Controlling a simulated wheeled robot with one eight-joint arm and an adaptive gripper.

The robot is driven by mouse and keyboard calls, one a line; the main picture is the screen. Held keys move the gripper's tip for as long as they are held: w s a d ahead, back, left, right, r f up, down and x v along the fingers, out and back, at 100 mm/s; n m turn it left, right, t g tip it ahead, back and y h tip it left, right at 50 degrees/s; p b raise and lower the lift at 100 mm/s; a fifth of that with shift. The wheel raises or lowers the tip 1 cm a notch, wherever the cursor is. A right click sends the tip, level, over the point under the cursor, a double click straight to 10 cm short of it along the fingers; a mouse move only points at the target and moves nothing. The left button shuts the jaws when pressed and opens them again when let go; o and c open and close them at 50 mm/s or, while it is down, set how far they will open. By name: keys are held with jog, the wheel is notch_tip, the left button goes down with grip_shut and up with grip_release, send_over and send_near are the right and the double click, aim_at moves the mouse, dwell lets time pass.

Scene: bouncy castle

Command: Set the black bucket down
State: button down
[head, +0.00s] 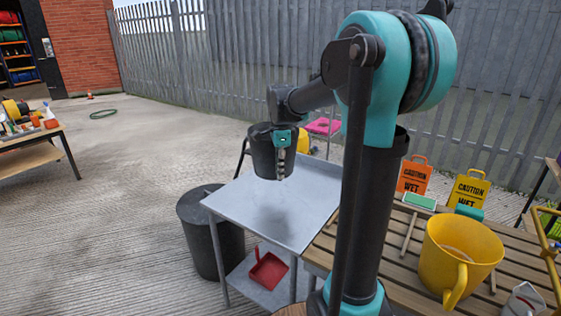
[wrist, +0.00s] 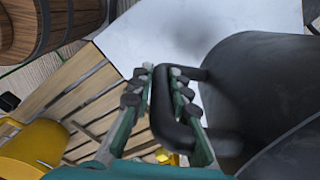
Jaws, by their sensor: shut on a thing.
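The black bucket (head: 264,152) hangs from my gripper (head: 283,150) above the grey metal table (head: 298,207) in the head view. A soft shadow lies on the tabletop below it, so the bucket appears to be off the surface. In the wrist view my gripper (wrist: 168,85) is shut on the bucket's dark handle (wrist: 168,120). The bucket body (wrist: 262,90) fills the right side there, with the pale tabletop (wrist: 165,35) behind. The bucket's underside is hidden in the wrist view.
The tabletop is bare. A red dustpan (head: 268,270) lies on its lower shelf, and a dark barrel-like bin (head: 210,235) stands at its left. A pink-topped stool (head: 323,126) stands behind.

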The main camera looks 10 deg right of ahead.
notch_tip(320, 180, down, 14)
jog(key=shift+r, duration=0.2)
dwell(0.4)
jog(key=shift+f, duration=0.1)
jog(key=c, duration=1.5)
grip_release()
jog(key=shift+o, duration=0.2)
notch_tip(320, 180, up, 12)
jog(key=shift+s+r, duration=0.1)
jog(key=shift+s, duration=0.05)
